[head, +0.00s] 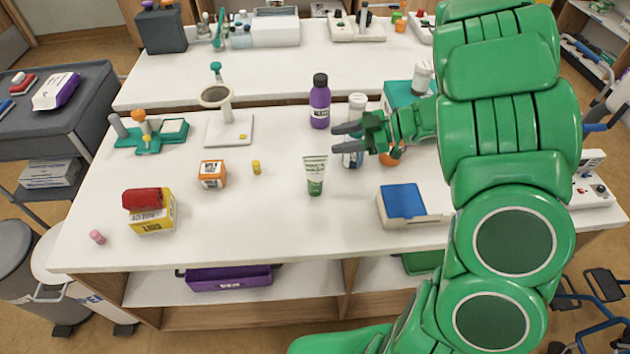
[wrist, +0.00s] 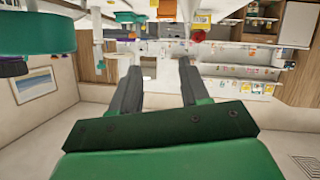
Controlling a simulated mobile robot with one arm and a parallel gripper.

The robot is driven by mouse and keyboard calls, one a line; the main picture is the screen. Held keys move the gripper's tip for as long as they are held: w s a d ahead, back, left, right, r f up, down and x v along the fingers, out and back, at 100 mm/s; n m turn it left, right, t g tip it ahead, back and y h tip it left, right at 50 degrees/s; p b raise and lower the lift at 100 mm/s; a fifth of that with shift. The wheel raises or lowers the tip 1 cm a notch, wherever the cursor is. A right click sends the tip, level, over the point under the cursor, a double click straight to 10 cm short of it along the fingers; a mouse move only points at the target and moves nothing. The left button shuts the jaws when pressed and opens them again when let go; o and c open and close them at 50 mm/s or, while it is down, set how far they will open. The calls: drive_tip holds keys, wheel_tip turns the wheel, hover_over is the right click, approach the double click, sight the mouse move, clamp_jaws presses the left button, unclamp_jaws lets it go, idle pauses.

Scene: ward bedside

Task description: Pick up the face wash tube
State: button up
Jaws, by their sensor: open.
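The face wash tube (head: 314,176) is white with a green lower part and green lettering. It stands upright near the middle of the white table in the head view. My gripper (head: 340,138) is open and empty, above and to the right of the tube in the picture, apart from it. Its fingers point left, in front of a white-capped bottle (head: 356,104) that they partly hide. In the wrist view my gripper (wrist: 160,80) shows its two fingers spread with nothing between them. I cannot make out the tube in the wrist view.
A purple bottle (head: 320,102) stands behind the tube, close to my fingertips. A blue-topped box (head: 403,202) lies to the right. An orange box (head: 212,174) and a small yellow item (head: 256,167) lie to the left. The table in front of the tube is clear.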

sight(308, 163)
drive_tip(key=shift+s+a+f+m+g, duration=0.1)
drive_tip(key=shift+s+a+f+g, duration=0.3)
drive_tip(key=shift+a+f, duration=0.55)
drive_tip(key=shift+s+a+f+m+g, duration=0.1)
drive_tip(key=shift+s+a+f+g, duration=0.4)
drive_tip(key=shift+a, duration=0.85)
drive_tip(key=shift+s+a+f+m+g, duration=0.15)
drive_tip(key=shift+s+a+f, duration=0.25)
drive_tip(key=shift+a+f, duration=0.6)
drive_tip(key=shift+r+x, duration=0.2)
drive_tip(key=shift+x, duration=0.85)
clamp_jaws()
